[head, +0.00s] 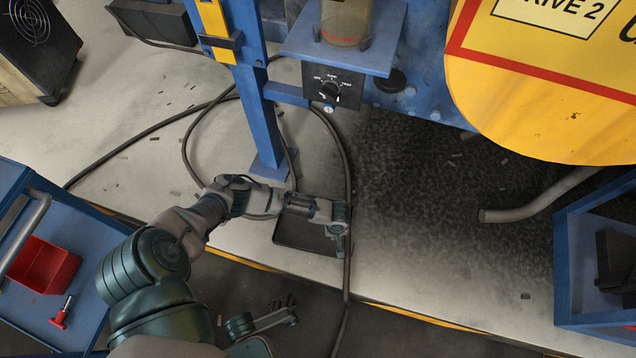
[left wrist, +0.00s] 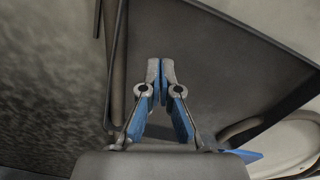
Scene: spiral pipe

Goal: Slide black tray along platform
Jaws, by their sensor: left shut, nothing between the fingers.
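The black tray (head: 297,233) lies on the pale platform (head: 430,285), close to its yellow-striped front edge. My left gripper (head: 340,248) is at the tray's right side, pointing down. In the left wrist view the left gripper (left wrist: 160,66) has its fingertips together with nothing between them. The tray's dark floor and thin raised rim (left wrist: 215,55) show behind the fingers. I cannot tell whether the fingers touch the tray. My forearm covers part of the tray's far side. What looks like my right gripper (head: 285,312) shows low in the head view, its jaws unclear.
A black cable (head: 347,180) runs down past the tray's right side. A blue post (head: 262,125) stands behind the tray. A curved pipe (head: 535,208) and a blue frame (head: 565,260) are at right. A blue cart with a red bin (head: 45,265) is at left.

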